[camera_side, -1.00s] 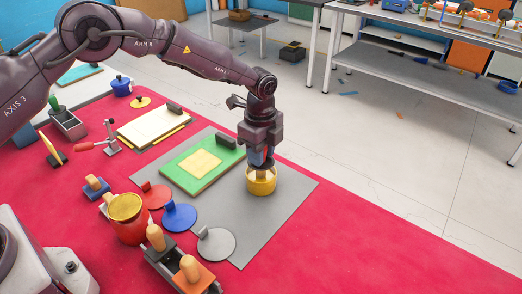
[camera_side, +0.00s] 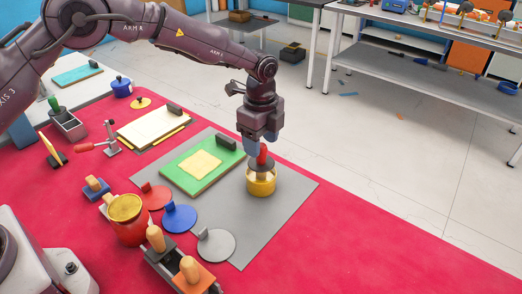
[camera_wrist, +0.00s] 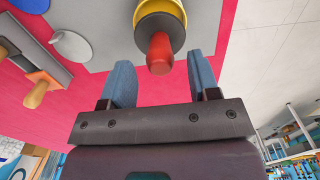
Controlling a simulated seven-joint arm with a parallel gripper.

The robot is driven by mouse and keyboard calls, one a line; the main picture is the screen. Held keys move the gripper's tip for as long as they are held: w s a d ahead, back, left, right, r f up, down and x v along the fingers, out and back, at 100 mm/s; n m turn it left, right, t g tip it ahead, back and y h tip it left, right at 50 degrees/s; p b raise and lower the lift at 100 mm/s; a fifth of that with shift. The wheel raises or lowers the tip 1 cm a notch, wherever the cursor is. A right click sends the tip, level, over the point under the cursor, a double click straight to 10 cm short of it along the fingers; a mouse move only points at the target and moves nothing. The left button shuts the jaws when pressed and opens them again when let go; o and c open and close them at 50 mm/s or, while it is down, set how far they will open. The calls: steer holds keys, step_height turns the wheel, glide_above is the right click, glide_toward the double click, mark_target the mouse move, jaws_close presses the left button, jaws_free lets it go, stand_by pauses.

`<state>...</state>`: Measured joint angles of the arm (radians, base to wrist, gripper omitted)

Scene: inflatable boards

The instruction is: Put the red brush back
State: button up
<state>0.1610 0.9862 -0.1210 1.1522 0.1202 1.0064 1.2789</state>
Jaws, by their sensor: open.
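The red brush (camera_side: 262,155) stands upright in the yellow pot (camera_side: 261,184) on the grey mat (camera_side: 291,190). Only its red handle and a dark disc below it show; the lower part of the brush is hidden. In the wrist view the red handle (camera_wrist: 160,54) points toward my gripper, with the dark disc and the yellow rim (camera_wrist: 163,8) behind it. My gripper (camera_side: 262,146) is just above the handle, fingers pointing down. In the wrist view its two blue fingers (camera_wrist: 161,82) are spread apart, with nothing held between them.
A green board (camera_side: 200,168) with a pale yellow patch lies left of the pot. Red, blue (camera_side: 179,217) and grey discs lie nearer the front, beside a red pot (camera_side: 128,224) and a rack with wooden-handled tools (camera_side: 172,266). The mat's right side is clear.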

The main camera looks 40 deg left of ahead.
step_height(320, 180, up, 8)
steer(key=shift+r, duration=0.25)
steer(key=shift+r, duration=0.1)
steer(key=s+a+r+n+t, duration=0.2)
steer(key=s+a+r+n, duration=0.2)
steer(key=s+r, duration=0.35)
steer(key=s+a+r+n+t, duration=0.1)
steer(key=s+a+r+n, duration=0.35)
steer(key=s+r, duration=0.3)
steer(key=s+a+f+n+t, duration=0.1)
steer(key=s+a+n+t, duration=0.1)
steer(key=s+n, duration=0.7)
steer(key=s+a, duration=0.1)
steer(key=s, duration=0.7)
steer(key=shift+s+a+t, duration=0.2)
steer(key=shift+a+t, duration=0.05)
steer(key=shift+t, duration=0.05)
